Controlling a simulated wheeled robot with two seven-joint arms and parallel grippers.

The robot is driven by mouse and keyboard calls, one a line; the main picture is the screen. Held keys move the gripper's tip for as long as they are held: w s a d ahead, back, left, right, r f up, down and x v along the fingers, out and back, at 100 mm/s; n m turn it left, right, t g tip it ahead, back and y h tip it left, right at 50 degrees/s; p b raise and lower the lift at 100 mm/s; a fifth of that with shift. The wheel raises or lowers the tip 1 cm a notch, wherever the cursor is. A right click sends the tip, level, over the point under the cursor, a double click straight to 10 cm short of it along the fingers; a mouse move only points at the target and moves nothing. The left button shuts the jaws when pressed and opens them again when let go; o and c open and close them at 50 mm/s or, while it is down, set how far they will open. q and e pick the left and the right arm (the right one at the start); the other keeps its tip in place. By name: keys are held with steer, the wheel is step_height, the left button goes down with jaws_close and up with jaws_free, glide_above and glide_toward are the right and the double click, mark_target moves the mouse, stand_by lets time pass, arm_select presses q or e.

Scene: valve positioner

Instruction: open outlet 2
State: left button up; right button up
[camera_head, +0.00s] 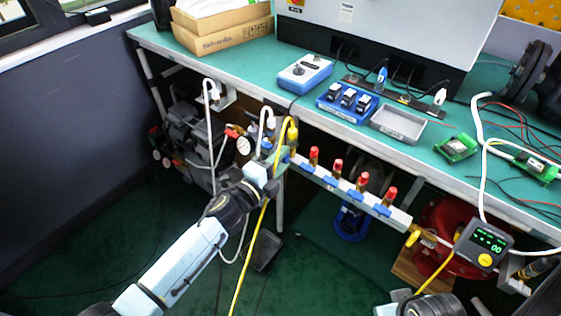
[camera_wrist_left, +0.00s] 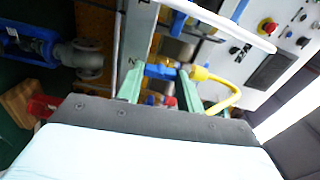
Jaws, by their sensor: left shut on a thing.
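A manifold bar (camera_head: 345,190) runs along the bench front, with several outlets that have red caps and blue valve handles. A yellow hose fitting (camera_head: 292,133) stands at its left end. My left gripper (camera_head: 272,163) is at this left end, beside the yellow fitting. In the left wrist view its green fingers are shut on a blue valve handle (camera_wrist_left: 160,71), with the yellow fitting (camera_wrist_left: 198,74) just right of it.
The green bench (camera_head: 400,155) overhangs the manifold. A pressure gauge (camera_head: 244,145) and white hoses are left of the gripper. A handheld meter (camera_head: 483,245) is at the right. The yellow hose (camera_head: 247,250) hangs to the floor. Open floor lies at the left.

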arm_select(q)
steer(key=shift+m, duration=0.3)
arm_select(e)
steer(key=shift+a+r, duration=0.15)
steer(key=shift+r, duration=0.05)
steer(key=shift+s, duration=0.2)
arm_select(q)
steer(key=o, duration=1)
arm_select(e)
steer(key=shift+w, duration=0.1)
arm_select(q)
steer(key=p+v, duration=0.3)
steer(key=v, duration=1)
steer(key=shift+s+a, duration=0.2)
arm_select(e)
steer(key=s+d+f, duration=0.1)
steer(key=d+f, duration=0.2)
steer(key=f, duration=0.4)
steer(key=shift+d+g+h, duration=0.25)
steer(key=shift+g+h, duration=0.05)
steer(key=shift+f, duration=0.1)
